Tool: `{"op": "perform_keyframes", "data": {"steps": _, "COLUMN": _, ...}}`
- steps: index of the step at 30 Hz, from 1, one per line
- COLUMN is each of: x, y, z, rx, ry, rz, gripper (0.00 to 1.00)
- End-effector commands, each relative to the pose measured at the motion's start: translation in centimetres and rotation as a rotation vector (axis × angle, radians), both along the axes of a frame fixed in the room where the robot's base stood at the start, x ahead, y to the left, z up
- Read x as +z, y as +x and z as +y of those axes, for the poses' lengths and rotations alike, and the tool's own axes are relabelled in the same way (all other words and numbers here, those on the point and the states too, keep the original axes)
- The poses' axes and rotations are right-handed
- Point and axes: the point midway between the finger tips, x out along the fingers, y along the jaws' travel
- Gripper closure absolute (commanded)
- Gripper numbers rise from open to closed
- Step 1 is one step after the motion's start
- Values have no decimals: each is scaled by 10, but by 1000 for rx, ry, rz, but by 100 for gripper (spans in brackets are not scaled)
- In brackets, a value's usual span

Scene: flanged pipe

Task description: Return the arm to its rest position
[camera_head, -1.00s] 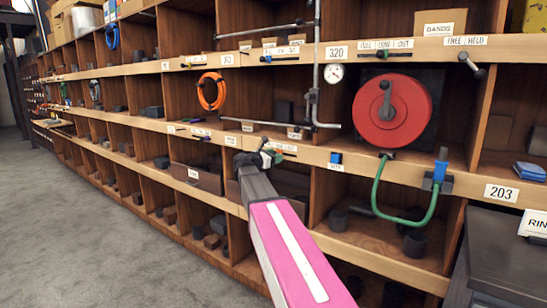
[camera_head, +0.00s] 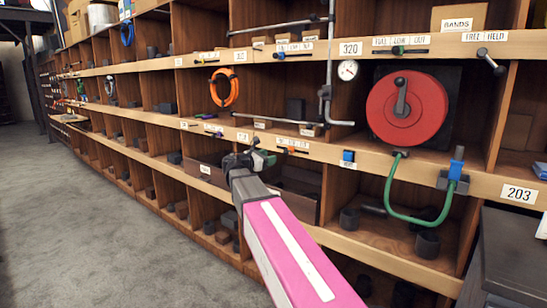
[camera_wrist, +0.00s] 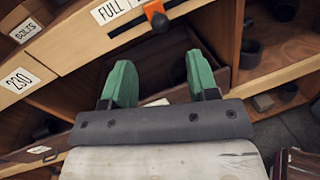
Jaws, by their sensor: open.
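My gripper (camera_head: 250,160) is at the end of my pink and grey arm, in front of the shelf wall at about the height of the ledge below the middle compartments. In the wrist view its two green fingers (camera_wrist: 157,84) stand well apart with nothing between them. Beyond the fingers is a dark compartment with a brown bin front (camera_wrist: 150,55). A flanged pipe (camera_head: 325,60) runs along the shelf above and behind my gripper, with a round gauge (camera_head: 348,70) beside it.
A red hose reel (camera_head: 405,108) sits to the right with a green hose (camera_head: 392,200) looping below its ledge. A dark cabinet (camera_head: 505,255) stands at the lower right. An orange coil (camera_head: 224,88) hangs at the left. The grey floor (camera_head: 90,220) at left is clear.

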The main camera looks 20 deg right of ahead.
Motion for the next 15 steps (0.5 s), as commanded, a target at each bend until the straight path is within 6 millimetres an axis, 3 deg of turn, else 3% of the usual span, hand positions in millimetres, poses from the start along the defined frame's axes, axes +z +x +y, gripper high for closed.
{"op": "perform_keyframes", "data": {"steps": 11, "x": -1, "y": -1, "z": 2, "rx": -1, "ry": 3, "rz": -1, "gripper": 46}}
{"op": "perform_keyframes", "data": {"steps": 15, "x": -21, "y": -8, "z": -2, "rx": -2, "ry": 74, "rz": -24, "gripper": 46}}
